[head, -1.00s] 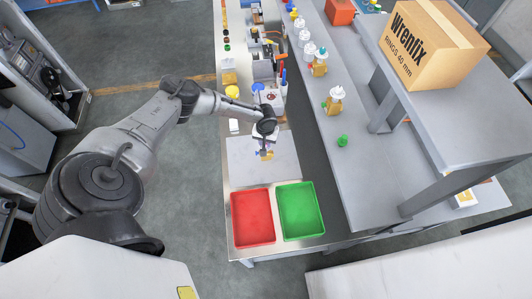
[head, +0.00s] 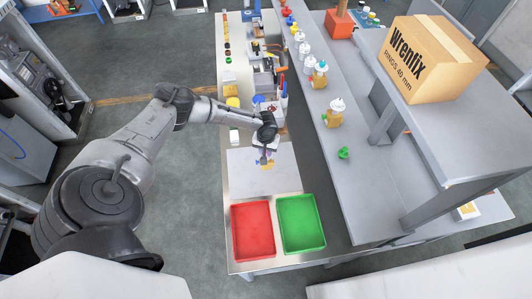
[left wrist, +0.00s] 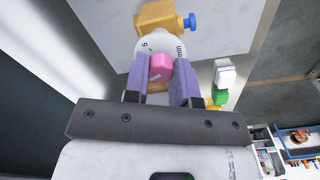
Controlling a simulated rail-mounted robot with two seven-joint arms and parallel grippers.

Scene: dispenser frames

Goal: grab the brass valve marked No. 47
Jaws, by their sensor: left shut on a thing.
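My left gripper (head: 264,153) is over the white mat (head: 247,177), pointing down. In the left wrist view my gripper (left wrist: 161,75) is shut, its two purple fingers on either side of a pink part of a brass valve. The valve has a yellow-brass body (left wrist: 156,18), a blue knob at its side and a white round face with a "5" and "min". In the head view the brass valve (head: 266,166) shows small below the fingers. No "47" marking can be read. I cannot tell whether the valve touches the mat. My right gripper is not in view.
A red tray (head: 233,235) and a green tray (head: 321,235) stand at the bench's near end. Several small items line the bench beyond the mat. White-capped bottles and a green piece (head: 343,153) stand on the ledge to the right, near a Wrenfix carton (head: 428,62).

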